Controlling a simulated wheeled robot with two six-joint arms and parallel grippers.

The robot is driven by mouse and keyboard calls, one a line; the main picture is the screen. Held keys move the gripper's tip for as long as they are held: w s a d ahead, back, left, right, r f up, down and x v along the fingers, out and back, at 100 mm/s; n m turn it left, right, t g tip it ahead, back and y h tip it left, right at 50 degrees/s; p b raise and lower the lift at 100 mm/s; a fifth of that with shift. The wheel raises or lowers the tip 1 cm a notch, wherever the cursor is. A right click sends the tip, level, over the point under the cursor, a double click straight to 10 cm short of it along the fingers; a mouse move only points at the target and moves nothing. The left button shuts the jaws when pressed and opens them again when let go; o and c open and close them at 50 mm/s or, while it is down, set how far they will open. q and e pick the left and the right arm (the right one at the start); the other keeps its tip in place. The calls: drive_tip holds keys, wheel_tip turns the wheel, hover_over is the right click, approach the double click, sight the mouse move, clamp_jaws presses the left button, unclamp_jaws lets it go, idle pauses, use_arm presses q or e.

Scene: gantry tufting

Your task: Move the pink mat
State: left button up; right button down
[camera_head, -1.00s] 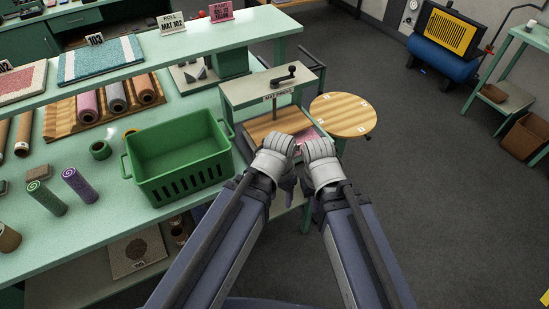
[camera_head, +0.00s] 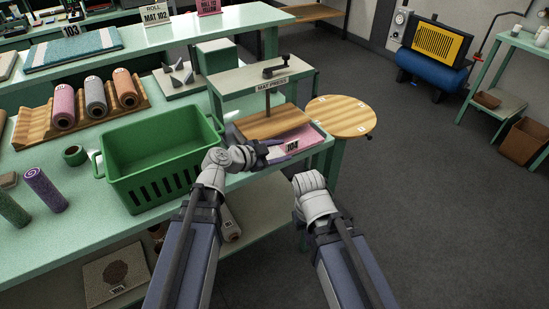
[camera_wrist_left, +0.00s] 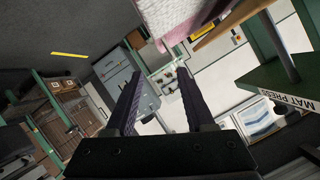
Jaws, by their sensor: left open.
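The pink mat (camera_head: 307,135) lies in the mat press (camera_head: 262,78), under its wooden plate, with its near right part showing and a 104 tag (camera_head: 292,146) at its front. The mat's edge also shows at the top of the left wrist view (camera_wrist_left: 168,22). My left gripper (camera_head: 283,151) is at the front of the press, close to the mat's front edge. In the left wrist view its two dark fingers (camera_wrist_left: 158,92) are apart with nothing between them. My right gripper (camera_head: 309,187) is right of and below the press, away from the mat; its fingers are hidden.
A round wooden table (camera_head: 341,116) stands right of the press. A green basket (camera_head: 160,160) stands on the bench (camera_head: 80,215) to the left, with rolls in a wooden rack (camera_head: 40,125) behind it. The floor (camera_head: 430,200) to the right is clear.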

sight(296, 143)
use_arm(q)
drive_tip(key=shift+w+a+r+t, duration=0.2)
drive_tip(key=shift+w+a+t, duration=0.25)
drive_tip(key=shift+a, duration=0.15)
drive_tip(key=shift+b+x, duration=1.45)
drive_tip(key=shift+x, duration=2.5)
clamp_jaws()
